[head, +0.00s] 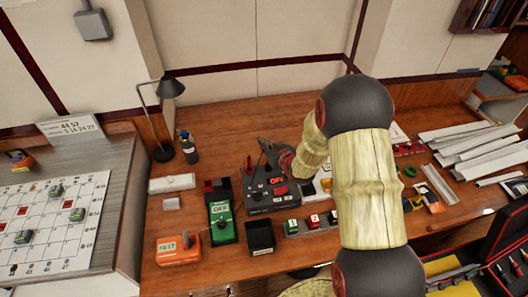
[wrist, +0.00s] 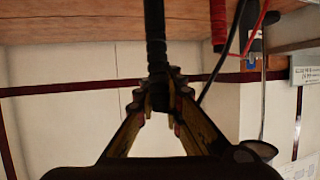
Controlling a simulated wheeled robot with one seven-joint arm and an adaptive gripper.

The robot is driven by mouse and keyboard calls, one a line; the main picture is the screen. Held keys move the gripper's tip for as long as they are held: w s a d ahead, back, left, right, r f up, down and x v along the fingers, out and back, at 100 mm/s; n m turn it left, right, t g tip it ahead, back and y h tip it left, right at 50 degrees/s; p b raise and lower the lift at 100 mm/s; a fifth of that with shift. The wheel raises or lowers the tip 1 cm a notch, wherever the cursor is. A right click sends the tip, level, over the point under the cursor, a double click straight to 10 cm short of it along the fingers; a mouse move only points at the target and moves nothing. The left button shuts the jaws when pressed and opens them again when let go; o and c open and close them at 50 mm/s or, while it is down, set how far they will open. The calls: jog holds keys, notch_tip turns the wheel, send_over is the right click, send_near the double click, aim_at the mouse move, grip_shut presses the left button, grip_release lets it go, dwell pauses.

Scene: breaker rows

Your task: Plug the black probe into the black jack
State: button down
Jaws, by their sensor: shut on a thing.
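My gripper (wrist: 160,92) is shut on the black probe (wrist: 155,35) in the wrist view. The probe stands lengthwise out of the fingers toward the wooden table top, and its tip is out of frame. In the head view my gripper (head: 268,150) is over the back of a dark box (head: 272,202) with a red OFF label. A red probe (wrist: 218,24) shows beside the black one, apart from it. The black jack is too small or hidden to make out, so I cannot tell whether the probe tip touches it.
A green OFF device (head: 222,222), an open black bin (head: 260,237) and an orange TEST box (head: 178,249) stand left and in front. A lamp (head: 163,120) and bottle (head: 188,148) stand behind. Black and red leads (wrist: 240,45) hang near my gripper. White strips (head: 470,145) lie far right.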

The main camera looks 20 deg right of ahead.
jog(key=shift+w+d+f+b, duration=0.1)
jog(key=shift+w+f+b, duration=0.2)
jog(key=shift+f, duration=0.55)
jog(key=shift+w+d+f+b, duration=0.1)
jog(key=shift+w+f+b, duration=0.15)
jog(key=shift+f, duration=0.55)
jog(key=shift+w+f+b, duration=0.2)
jog(key=shift+w+f, duration=0.1)
jog(key=shift+f, duration=0.55)
jog(key=shift+f, duration=0.2)
jog(key=c, duration=1.9)
grip_release()
jog(key=shift+r, duration=0.15)
